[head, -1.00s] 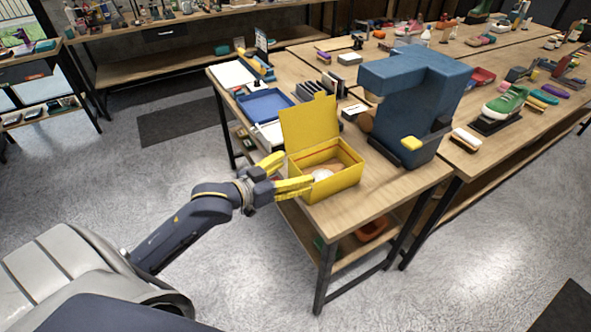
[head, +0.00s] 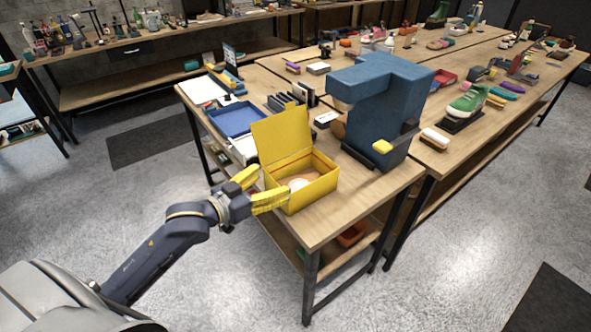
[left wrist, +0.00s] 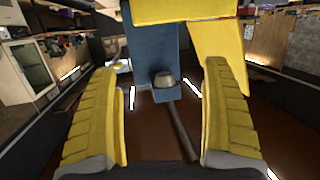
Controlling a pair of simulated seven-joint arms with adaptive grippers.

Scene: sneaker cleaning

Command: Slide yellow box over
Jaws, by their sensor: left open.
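The yellow box (head: 313,192) sits near the front end of the wooden table (head: 335,212), with its lid (head: 283,135) standing up. Something pale lies inside it. My left gripper (head: 273,183) is open at the box's left side, with one yellow finger by the left corner and the other along the near side. I cannot tell whether the fingers touch it. In the left wrist view, the open fingers (left wrist: 160,72) frame a gap, and yellow surfaces, probably the box, fill the top. My right gripper is not in view.
A blue tray (head: 237,119) and white papers (head: 203,90) lie to the left. A green shoe (head: 468,102) stands on the adjoining table. The table's front corner is bare.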

